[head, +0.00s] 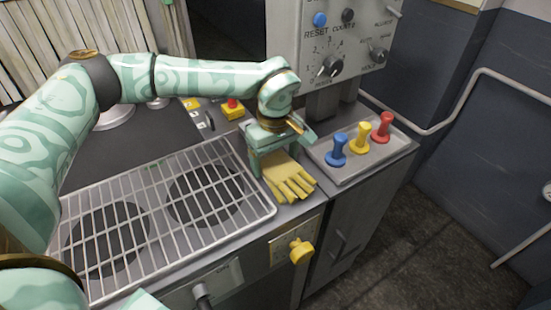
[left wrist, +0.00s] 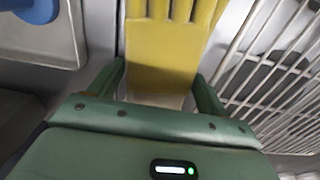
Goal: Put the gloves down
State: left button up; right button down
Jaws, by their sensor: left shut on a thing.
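The yellow gloves (head: 288,177) are at the right end of the stove counter, between the wire rack and the tray of coloured knobs, with the fingers toward the front edge. My left gripper (head: 266,160) is over their cuff end and shut on them. In the left wrist view the gloves (left wrist: 170,60) extend out from between the two green fingers (left wrist: 160,95). They look close to the counter top, but I cannot tell whether they touch it.
A wire rack (head: 152,222) over dark burners lies left of the gloves. A grey tray (head: 345,172) with blue, yellow and red knobs is at right. A control panel (head: 340,45) stands behind. A red button on a yellow box (head: 232,108) is at the back.

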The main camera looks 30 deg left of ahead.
aim_at(275, 161)
pick_arm(q)
jog(key=o, duration=0.8)
jog(key=shift+f, duration=0.1)
notch_tip(275, 161, up, 12)
jog(key=p, duration=0.3)
jog(key=shift+r, duration=0.2)
